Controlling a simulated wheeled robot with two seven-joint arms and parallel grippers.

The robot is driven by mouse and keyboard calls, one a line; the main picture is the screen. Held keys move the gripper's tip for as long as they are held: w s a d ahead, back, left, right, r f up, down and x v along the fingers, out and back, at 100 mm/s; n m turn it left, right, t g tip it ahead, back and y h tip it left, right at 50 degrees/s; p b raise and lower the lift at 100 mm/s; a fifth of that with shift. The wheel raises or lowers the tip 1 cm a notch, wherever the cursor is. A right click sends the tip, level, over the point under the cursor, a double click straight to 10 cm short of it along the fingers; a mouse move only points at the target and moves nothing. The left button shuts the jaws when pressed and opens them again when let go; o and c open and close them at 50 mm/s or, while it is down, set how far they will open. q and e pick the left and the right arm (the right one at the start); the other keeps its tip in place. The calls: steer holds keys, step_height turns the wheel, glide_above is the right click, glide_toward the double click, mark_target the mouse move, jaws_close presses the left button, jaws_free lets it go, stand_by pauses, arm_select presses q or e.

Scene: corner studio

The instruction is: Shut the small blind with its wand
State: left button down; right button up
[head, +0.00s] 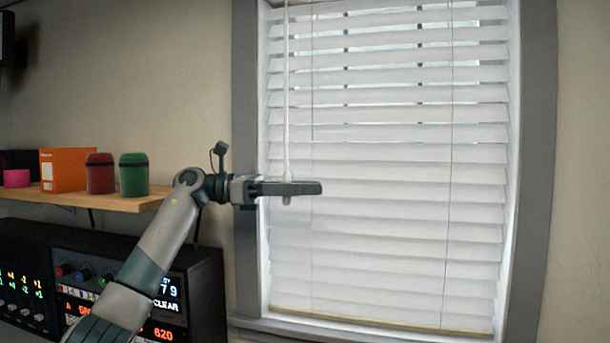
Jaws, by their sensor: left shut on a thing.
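The small blind (390,220) hangs in a grey window frame (535,170). Its white slats are tilted nearly flat against each other, with thin bright gaps showing mostly between the upper slats. The thin white wand (286,100) hangs down the blind's left side. My left gripper (290,188) reaches in from the left and is shut on the wand near its lower end. A short tip of the wand shows just below the fingers. My right gripper is not in view.
A wooden shelf (90,199) at left holds an orange box (66,169), a red canister (100,174), a green canister (133,175) and a pink cup (17,178). Dark electronic equipment (205,295) with lit displays stands below it, behind my left arm. The wall right of the window is bare.

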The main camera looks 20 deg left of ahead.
arm_select(q)
steer(key=shift+s+r+m+g+p, duration=0.1)
steer(key=shift+s+m+g+p, duration=0.15)
steer(key=shift+m+g+p, duration=0.7)
steer(key=shift+s+f+m+g+p, duration=0.1)
steer(key=shift+s+m+g+p, duration=0.35)
steer(key=shift+g, duration=1)
steer(key=shift+s+r+m+g+p, duration=0.1)
steer(key=shift+m+g+p, duration=0.4)
steer(key=shift+m+g, duration=0.55)
steer(key=shift+g, duration=0.45)
steer(key=c, duration=1.7)
jaws_free()
steer(key=shift+o, duration=0.2)
